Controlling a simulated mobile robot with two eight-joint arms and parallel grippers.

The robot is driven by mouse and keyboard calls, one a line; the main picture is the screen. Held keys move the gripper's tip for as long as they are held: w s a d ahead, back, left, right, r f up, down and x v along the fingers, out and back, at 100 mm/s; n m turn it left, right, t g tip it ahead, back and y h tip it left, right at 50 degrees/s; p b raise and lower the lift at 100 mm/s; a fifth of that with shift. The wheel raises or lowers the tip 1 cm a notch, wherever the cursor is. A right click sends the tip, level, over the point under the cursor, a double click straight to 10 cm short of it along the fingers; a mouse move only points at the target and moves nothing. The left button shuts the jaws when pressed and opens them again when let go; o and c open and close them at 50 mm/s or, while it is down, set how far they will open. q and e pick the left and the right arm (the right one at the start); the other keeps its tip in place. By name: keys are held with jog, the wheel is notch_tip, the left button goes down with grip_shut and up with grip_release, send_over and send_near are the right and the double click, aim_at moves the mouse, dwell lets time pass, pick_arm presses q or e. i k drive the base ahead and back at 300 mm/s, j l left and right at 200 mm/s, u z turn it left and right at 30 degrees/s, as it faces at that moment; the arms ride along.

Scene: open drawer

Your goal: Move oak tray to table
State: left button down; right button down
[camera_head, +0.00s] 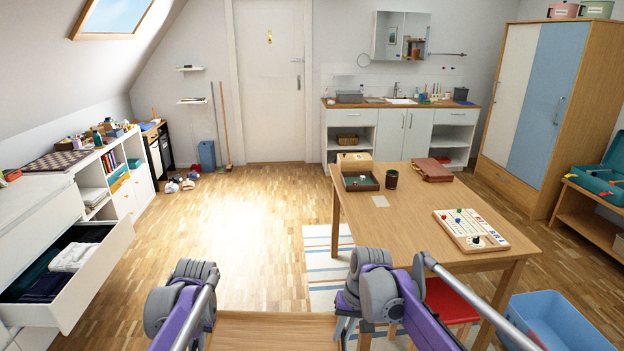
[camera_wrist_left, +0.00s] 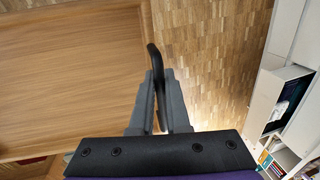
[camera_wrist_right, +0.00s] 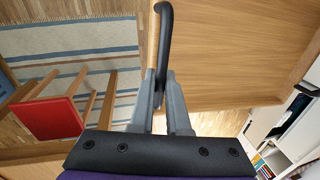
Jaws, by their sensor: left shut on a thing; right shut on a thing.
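The oak tray (camera_head: 270,328) is a wide wooden tray at the bottom of the head view, held in front of me between both arms. Its flat base fills much of the left wrist view (camera_wrist_left: 70,75) and the right wrist view (camera_wrist_right: 235,60). My left gripper (camera_wrist_left: 158,95) is shut on a black handle at one edge of the tray. My right gripper (camera_wrist_right: 160,85) is shut on the black handle at the opposite edge. The table (camera_head: 400,225) is wooden and stands ahead to the right, with the tray apart from it. In the head view, both gripper tips are hidden.
On the table are a board game (camera_head: 470,230), a dark cup (camera_head: 392,179), an open box (camera_head: 360,182) and a brown case (camera_head: 432,169). A red stool (camera_head: 450,300) and a blue bin (camera_head: 560,322) stand near it. An open drawer (camera_head: 85,285) juts out left.

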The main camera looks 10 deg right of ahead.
aim_at(392, 224)
jog(key=i, duration=1.15)
jog(key=i+z, duration=0.1)
jog(key=i, duration=1)
jog(key=i+j, duration=0.2)
jog(key=i, duration=0.95)
jog(key=z, duration=2.7)
